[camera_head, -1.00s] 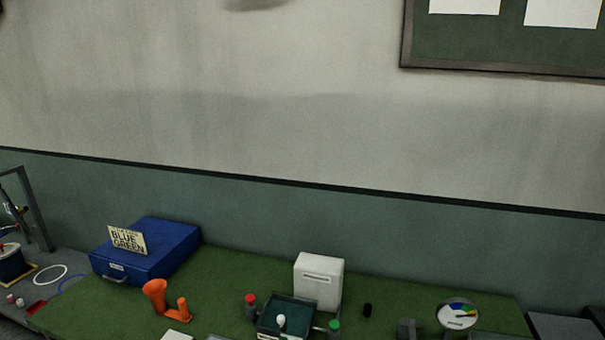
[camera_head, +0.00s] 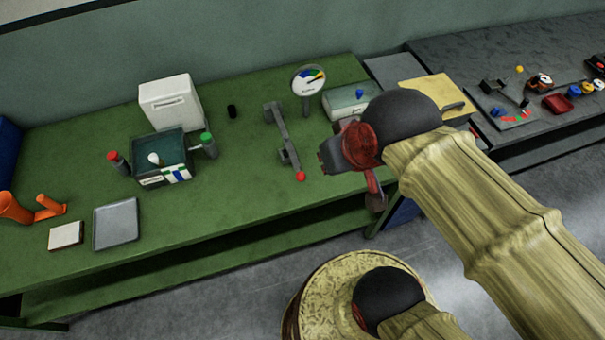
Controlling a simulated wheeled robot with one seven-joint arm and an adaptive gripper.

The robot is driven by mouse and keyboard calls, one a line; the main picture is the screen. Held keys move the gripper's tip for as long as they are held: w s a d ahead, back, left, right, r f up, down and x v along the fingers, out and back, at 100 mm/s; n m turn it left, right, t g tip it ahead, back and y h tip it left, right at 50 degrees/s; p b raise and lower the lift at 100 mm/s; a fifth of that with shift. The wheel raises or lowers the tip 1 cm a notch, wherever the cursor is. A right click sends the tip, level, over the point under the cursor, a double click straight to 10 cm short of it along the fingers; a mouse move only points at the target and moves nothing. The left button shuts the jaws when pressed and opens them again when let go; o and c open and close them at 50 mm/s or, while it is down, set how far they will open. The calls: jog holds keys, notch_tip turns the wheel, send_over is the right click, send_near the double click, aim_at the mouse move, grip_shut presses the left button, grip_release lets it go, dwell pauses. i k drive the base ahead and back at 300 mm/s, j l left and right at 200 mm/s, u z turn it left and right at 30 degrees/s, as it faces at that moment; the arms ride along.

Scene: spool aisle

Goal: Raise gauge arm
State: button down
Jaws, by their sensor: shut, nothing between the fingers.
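A grey arm (camera_head: 281,132) with a red knob (camera_head: 300,176) at its near end lies low along the green bench, in a grey bracket. I take it for the gauge arm. A round white dial (camera_head: 309,80) with coloured sectors stands just behind and right of it. My gripper (camera_head: 354,176), dark with red parts, hangs over the front edge area of the bench, to the right of the red knob and apart from it in the picture. It is shut and empty. Its fingertips are small and partly turned away.
Left on the green bench (camera_head: 235,205) are a white box (camera_head: 171,103), a dark green bin (camera_head: 162,158), a grey tray (camera_head: 116,223) and an orange holder (camera_head: 18,207). A pale box (camera_head: 349,101) stands right of the dial. A grey bench (camera_head: 450,55) adjoins at right.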

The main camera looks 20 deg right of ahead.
aim_at(301, 176)
jog(key=k+j, duration=0.2)
jog(key=j, duration=0.2)
jog(key=k+j+z, duration=0.15)
jog(key=j, duration=0.3)
jog(key=k+j, duration=0.35)
